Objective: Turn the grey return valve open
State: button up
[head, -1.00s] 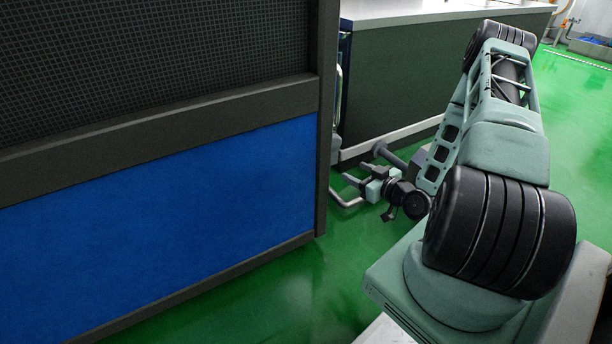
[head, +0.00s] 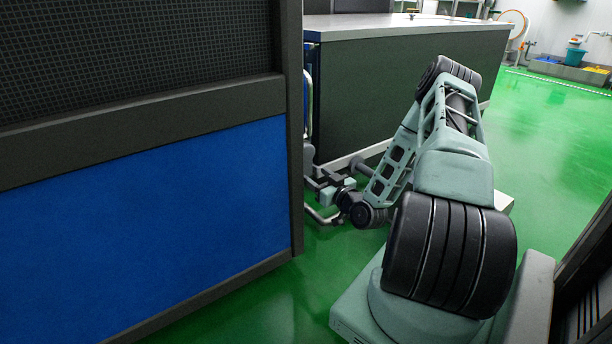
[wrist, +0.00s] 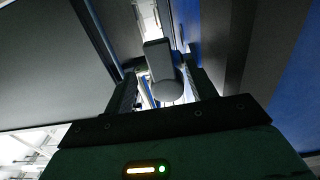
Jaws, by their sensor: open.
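A grey paddle-shaped handle with a rounded end (wrist: 158,58), which looks like the return valve's handle, shows in the wrist view. It lies between the two fingers of my gripper (wrist: 162,76), with the fingers apart on either side. I cannot tell whether either finger touches it. In the head view my gripper (head: 325,188) is low, beside the far corner of the blue-panelled cabinet. The valve is too small and too covered there to make out its body or angle.
The blue-panelled cabinet (head: 200,220) stands close on the left. A dark counter with a pale top (head: 405,100) stands behind my arm. Grey pipes (head: 309,105) run in the gap between them. Green floor (head: 540,150) is open to the right.

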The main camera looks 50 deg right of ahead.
aim_at(308, 170)
jog(key=b+x, duration=0.2)
jog(key=x, duration=0.4)
jog(key=shift+w, duration=0.2)
grip_shut()
